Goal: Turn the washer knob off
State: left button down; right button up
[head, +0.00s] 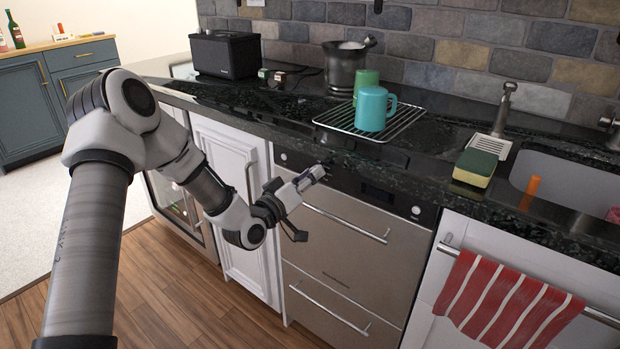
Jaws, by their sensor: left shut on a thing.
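The washer (350,235) is a steel, drawer-fronted appliance under the counter, with a dark control panel (376,192) along its top edge. My left gripper (318,173) reaches in from the left, with its fingertips at this panel, left of its middle. It is shut on the washer knob there, which the fingers mostly hide, so I cannot tell how it is turned. Small round pale controls also show at the panel's right end (416,211) and left end (282,157). My right gripper is not in view.
Above on the dark counter, a wire rack (401,124) bears a teal mug (371,110) and a green cup (366,80). A sponge (475,167) lies by the sink (565,186). A striped towel (508,302) hangs at right. Drawer handles (346,224) jut out below the panel.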

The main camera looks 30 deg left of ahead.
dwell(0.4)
pick_arm(q)
jog(key=c, duration=1.1)
grip_release()
jog(key=s, duration=0.8)
jog(key=s+a+f, duration=0.1)
jog(key=s, duration=0.2)
jog(key=shift+s+f, duration=0.1)
jog(key=shift+s, duration=0.3)
jog(key=shift+f, duration=0.15)
